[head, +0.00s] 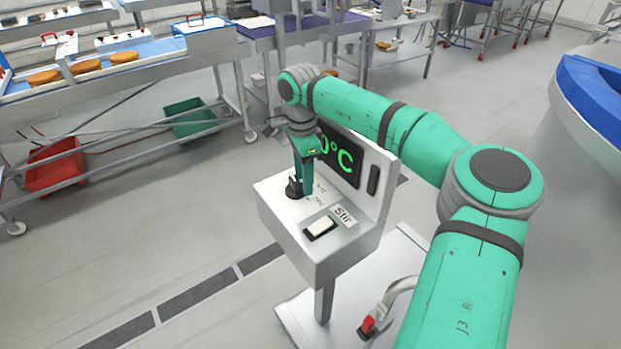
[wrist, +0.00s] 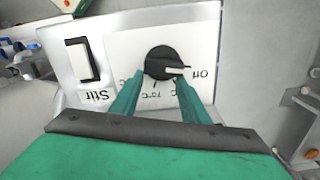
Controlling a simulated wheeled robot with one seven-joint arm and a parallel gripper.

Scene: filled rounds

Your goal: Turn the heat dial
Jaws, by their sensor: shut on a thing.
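The heat dial (head: 293,187) is a black round knob on the sloping top of a grey control stand (head: 275,215). In the wrist view, which is upside down, the dial (wrist: 161,60) has a white pointer toward the right, near some dark letters. My gripper (head: 302,190) reaches down onto the dial. In the wrist view, the green fingers of my gripper (wrist: 162,78) are on either side of the dial, shut on it. The fingers hide part of the printed scale. The stand's display (head: 342,160) shows a green "0°C", its left part hidden by my arm.
A white switch (head: 320,227) labelled "Stir" is beside the dial. A red-tipped hose (head: 369,325) is low by the stand. A table with trays (head: 120,70) stands at back left, with a red crate (head: 55,168) and green crate (head: 190,118) below. Floor at left is clear.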

